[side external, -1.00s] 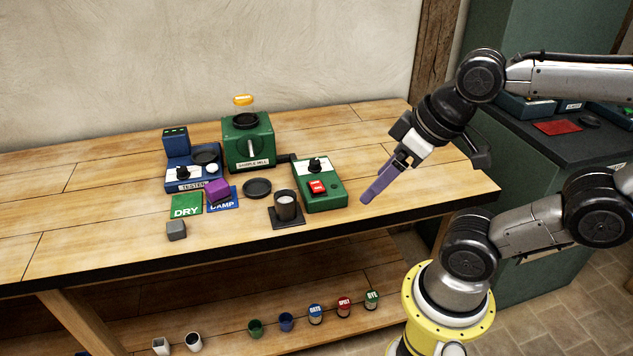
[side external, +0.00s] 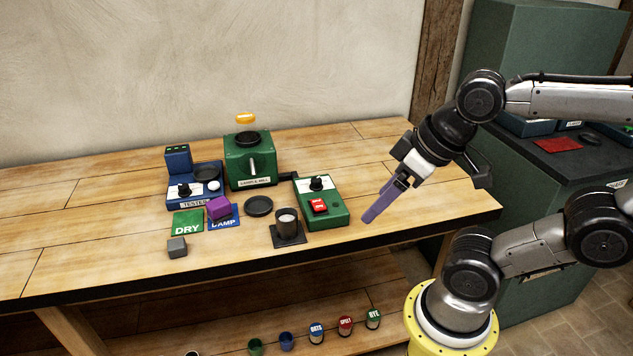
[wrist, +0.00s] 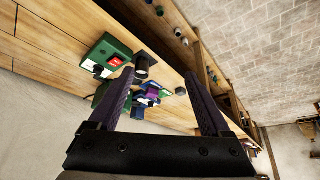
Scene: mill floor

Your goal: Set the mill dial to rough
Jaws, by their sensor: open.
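The green sample mill (side external: 250,165) stands at the back of the bench, with a dark top and an orange piece above it. A green control box (side external: 333,212) sits to its right, joined by a dark link. It carries a black dial (side external: 316,184) on a white plate and a red switch (side external: 318,205). The dial's markings are too small to read. My gripper (side external: 370,217), with purple fingers, is open and empty, in the air to the right of the control box. In the wrist view the control box (wrist: 112,45) lies beyond the left finger.
A dark cup (side external: 287,225) on a black pad stands just left of the control box. Further left are a black dish (side external: 259,206), a blue tester (side external: 212,200), a purple cube (side external: 219,207), green and blue cards and a grey cube (side external: 177,248). The bench's right end is clear.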

